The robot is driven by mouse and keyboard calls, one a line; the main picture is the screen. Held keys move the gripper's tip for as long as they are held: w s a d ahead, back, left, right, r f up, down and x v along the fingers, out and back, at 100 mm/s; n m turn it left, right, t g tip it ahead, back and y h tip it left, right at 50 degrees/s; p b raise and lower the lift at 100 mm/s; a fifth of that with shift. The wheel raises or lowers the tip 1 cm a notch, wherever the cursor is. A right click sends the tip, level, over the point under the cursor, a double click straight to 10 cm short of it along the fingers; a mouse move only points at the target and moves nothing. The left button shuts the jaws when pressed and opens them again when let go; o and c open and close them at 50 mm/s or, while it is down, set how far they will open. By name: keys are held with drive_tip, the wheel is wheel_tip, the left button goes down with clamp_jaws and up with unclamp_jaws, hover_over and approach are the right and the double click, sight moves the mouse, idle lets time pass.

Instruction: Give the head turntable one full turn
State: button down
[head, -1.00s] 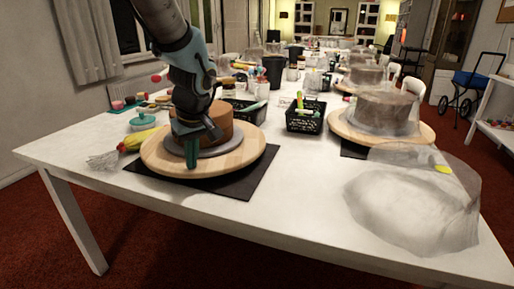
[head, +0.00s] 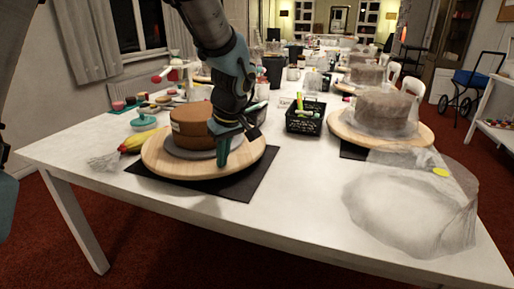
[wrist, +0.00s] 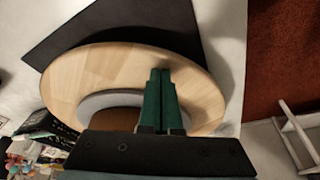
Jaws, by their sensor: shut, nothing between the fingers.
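The near-left turntable (head: 168,166) has a round pale wooden top and sits on a dark mat (head: 246,184) at the table's near end. A grey disc (head: 190,153) and a brown cake (head: 190,118) stand on it. A small pale mark shows on the cake's left side. My gripper (head: 222,162) is shut and empty, fingers pointing down at the right part of the wooden top, beside the cake. In the wrist view my shut green fingers (wrist: 160,72) lie over the wooden top (wrist: 95,70); I cannot tell whether the tips touch it.
A yellow and red item (head: 137,142) and a wire whisk (head: 104,162) lie left of the turntable. A black basket (head: 305,118) stands behind right. Another turntable (head: 420,136) holds a plastic-covered cake. Clear plastic (head: 410,210) lies at the right front. The front middle is clear.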

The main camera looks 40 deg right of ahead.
sight(244, 158)
drive_tip(key=shift+s+d, duration=0.1)
drive_tip(key=shift+d, duration=0.2)
drive_tip(key=shift+s+d+p, duration=0.15)
drive_tip(key=shift+d+p, duration=0.9)
drive_tip(key=shift+d, duration=2.15)
drive_tip(key=shift+r+p, duration=1.05)
drive_tip(key=shift+r, duration=0.45)
drive_tip(key=shift+f, duration=0.1)
drive_tip(key=shift+a, duration=0.1)
